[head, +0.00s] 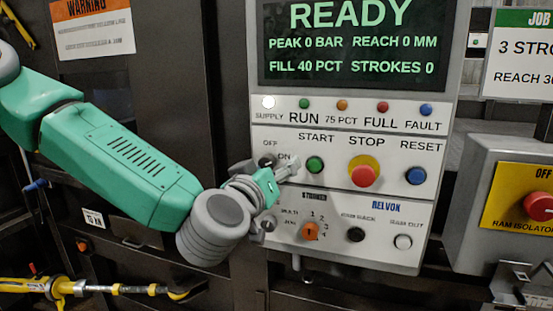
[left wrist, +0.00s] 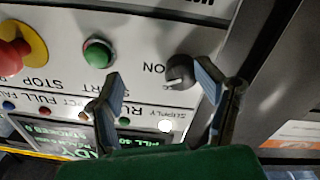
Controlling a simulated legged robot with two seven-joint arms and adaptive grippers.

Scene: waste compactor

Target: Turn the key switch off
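The key switch (head: 267,160), a small dark round knob, sits on the grey control panel (head: 440,150) beside its OFF and ON labels, left of the green START button. My left gripper (head: 275,167) is at the panel by the switch and partly covers it in the head view. In the left wrist view the switch (left wrist: 180,72) shows between the two spread fingers of my left gripper (left wrist: 158,75), nearer the right-hand one. The fingers are open and empty. Whether a fingertip touches the switch or panel cannot be told. My right gripper is out of view.
Close by are the green START button (head: 314,165), red STOP button (head: 364,175) and blue RESET button (head: 415,176). An orange selector (head: 310,231) is below. The screen (head: 350,40) reads READY, and the white SUPPLY lamp (head: 268,102) is lit. A red isolator knob (head: 538,206) is at right.

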